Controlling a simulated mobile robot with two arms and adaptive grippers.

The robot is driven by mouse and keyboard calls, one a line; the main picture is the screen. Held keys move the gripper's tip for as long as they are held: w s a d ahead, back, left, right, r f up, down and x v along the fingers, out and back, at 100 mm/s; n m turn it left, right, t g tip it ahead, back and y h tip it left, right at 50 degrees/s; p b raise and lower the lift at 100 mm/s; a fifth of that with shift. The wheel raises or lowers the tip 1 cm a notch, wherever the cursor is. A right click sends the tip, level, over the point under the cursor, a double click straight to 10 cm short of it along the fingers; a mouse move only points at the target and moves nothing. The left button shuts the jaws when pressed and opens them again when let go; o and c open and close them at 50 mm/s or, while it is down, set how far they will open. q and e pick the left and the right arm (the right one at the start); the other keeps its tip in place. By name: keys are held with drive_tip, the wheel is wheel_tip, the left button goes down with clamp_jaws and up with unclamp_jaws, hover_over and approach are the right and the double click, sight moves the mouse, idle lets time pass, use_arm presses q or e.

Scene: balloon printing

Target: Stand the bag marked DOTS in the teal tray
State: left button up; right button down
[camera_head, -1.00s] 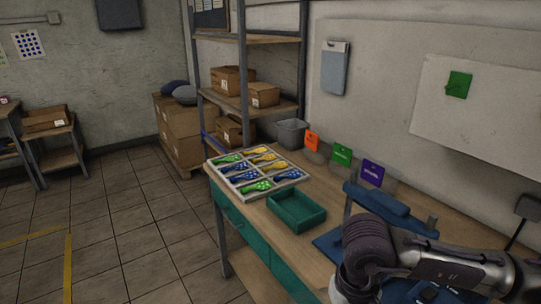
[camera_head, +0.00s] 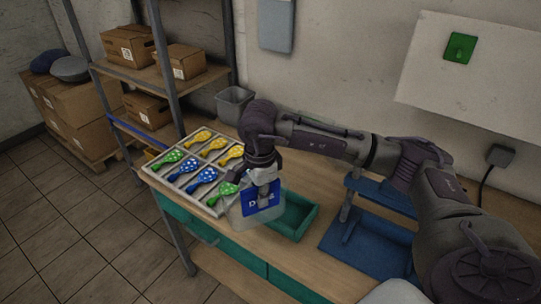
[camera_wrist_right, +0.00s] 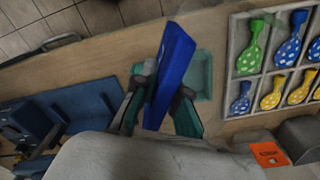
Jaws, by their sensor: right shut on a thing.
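My right gripper (camera_head: 264,186) is shut on a clear bag with a blue label (camera_head: 248,205). The label's lettering is partly covered by the fingers; a D and an S show. The bag hangs upright in front of the left part of the teal tray (camera_head: 309,211) in the head view. In the right wrist view the blue label (camera_wrist_right: 172,70) stands between the fingers (camera_wrist_right: 165,92), with the teal tray (camera_wrist_right: 204,75) behind it. The visible part of the tray's inside looks empty. I cannot tell the bag's height above the table. My left gripper is not in view.
A compartment tray (camera_head: 157,172) of spotted balloons lies left of the teal tray. A blue stand (camera_head: 375,240) is to its right. A grey bin (camera_head: 234,104) stands at the back. An orange card (camera_wrist_right: 268,154) shows in the right wrist view.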

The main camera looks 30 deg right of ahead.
drive_tip(key=w+d+r+m+p, duration=0.25)
drive_tip(key=d+m, duration=0.35)
drive_tip(key=m, duration=0.5)
drive_tip(key=shift+m, duration=0.6)
drive_tip(key=shift+w+d+f+b, duration=0.1)
drive_tip(key=shift+w+f+b, duration=0.1)
drive_tip(key=shift+f+b, duration=1)
drive_tip(key=shift+w+d+f+b, duration=0.2)
drive_tip(key=shift+f+b, duration=0.45)
drive_tip(key=shift+f, duration=1.15)
drive_tip(key=shift+w+a+f+b, duration=0.1)
drive_tip(key=shift+w+f+b, duration=0.15)
drive_tip(key=shift+f+b, duration=0.95)
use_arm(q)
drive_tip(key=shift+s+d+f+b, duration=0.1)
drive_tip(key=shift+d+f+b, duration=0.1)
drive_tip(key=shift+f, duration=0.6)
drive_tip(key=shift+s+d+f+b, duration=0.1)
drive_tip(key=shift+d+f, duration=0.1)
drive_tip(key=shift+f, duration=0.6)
use_arm(e)
drive_tip(key=shift+f, duration=1.05)
drive_tip(key=c, duration=1.1)
unclamp_jaws()
drive_tip(key=shift+c, duration=0.2)
